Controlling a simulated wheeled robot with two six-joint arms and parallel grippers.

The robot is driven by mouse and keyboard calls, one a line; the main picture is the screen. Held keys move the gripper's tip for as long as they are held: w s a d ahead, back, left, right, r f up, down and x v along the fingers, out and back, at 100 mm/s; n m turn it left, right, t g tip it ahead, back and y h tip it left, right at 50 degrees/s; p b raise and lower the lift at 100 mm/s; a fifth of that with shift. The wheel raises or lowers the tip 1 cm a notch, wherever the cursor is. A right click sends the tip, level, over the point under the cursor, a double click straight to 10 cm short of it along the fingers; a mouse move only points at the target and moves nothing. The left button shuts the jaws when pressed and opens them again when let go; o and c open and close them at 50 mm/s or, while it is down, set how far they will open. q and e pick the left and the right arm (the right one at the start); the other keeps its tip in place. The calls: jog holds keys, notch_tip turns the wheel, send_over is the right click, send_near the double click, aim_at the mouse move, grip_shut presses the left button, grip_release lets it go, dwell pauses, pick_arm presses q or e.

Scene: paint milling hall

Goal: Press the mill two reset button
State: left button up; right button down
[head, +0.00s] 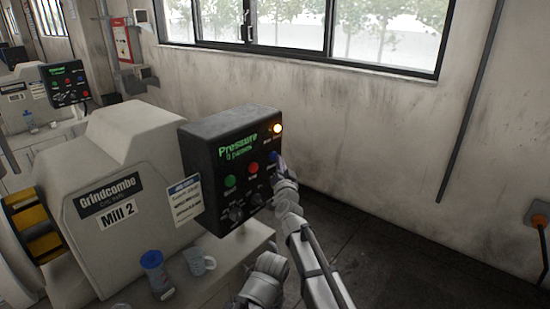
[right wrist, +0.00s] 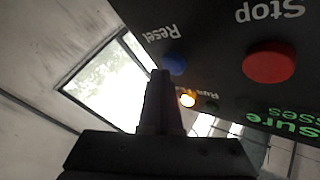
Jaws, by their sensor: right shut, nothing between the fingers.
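The mill 2 control box (head: 205,150) is a black panel on the beige mill marked Mill 2 (head: 125,195). Its blue Reset button (head: 273,156) sits right of the red Stop button (head: 253,168). My right gripper (head: 280,168) is shut and empty, its tips at the blue button and partly covering it. In the upside-down right wrist view, the closed fingers (right wrist: 160,76) end beside the blue button (right wrist: 174,64), overlapping its edge; I cannot tell whether they touch it. An amber lamp (head: 277,128) above the button is lit. My left gripper is not in view.
A green button (head: 229,181) and dark knobs share the panel. A blue-topped cup (head: 153,270) and a speckled mug (head: 199,261) stand below the box. Another mill's panel (head: 68,83) is at the far left. Open floor lies to the right, along the wall.

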jog(key=shift+w+a, duration=0.3)
jog(key=shift+a, duration=0.1)
dwell(0.8)
jog(key=shift+s+d, duration=0.55)
jog(key=shift+d, duration=0.15)
jog(key=shift+d, duration=0.1)
jog(key=s+d, duration=0.1)
jog(key=d, duration=0.1)
jog(key=s+d, duration=0.2)
dwell(0.6)
dwell(0.5)
